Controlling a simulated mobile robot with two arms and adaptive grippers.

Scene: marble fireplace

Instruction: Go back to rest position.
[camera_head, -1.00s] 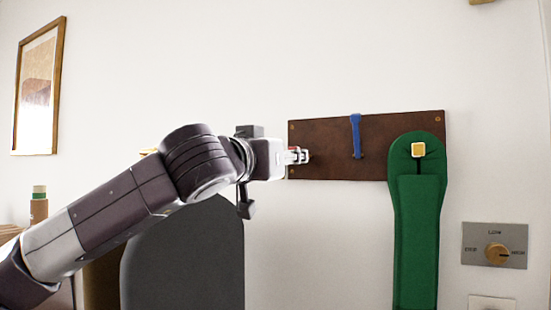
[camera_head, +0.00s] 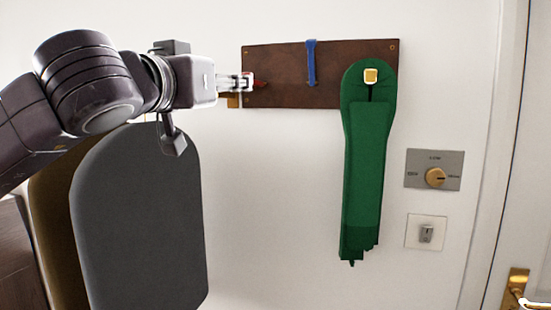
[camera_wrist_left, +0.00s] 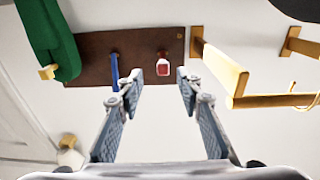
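My left arm comes in from the left in the head view, and my left gripper (camera_head: 243,83) is level with the left end of a dark brown wall board (camera_head: 285,85). In the left wrist view the two fingers (camera_wrist_left: 160,85) are spread apart with nothing between them. A small red and white thing (camera_wrist_left: 163,65) on the board shows beyond the fingertips. In the head view it is mostly hidden, with a bit of red (camera_head: 259,84) beside the gripper. My right gripper is in neither view.
A blue strap-like item (camera_head: 311,62) and a long green one (camera_head: 368,150) hang on the board. A dial plate (camera_head: 415,157) and a switch (camera_head: 426,234) are at right, near a door (camera_head: 525,200). A dark grey rounded panel (camera_head: 140,220) stands below my arm. Wooden bars (camera_wrist_left: 225,70) show in the wrist view.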

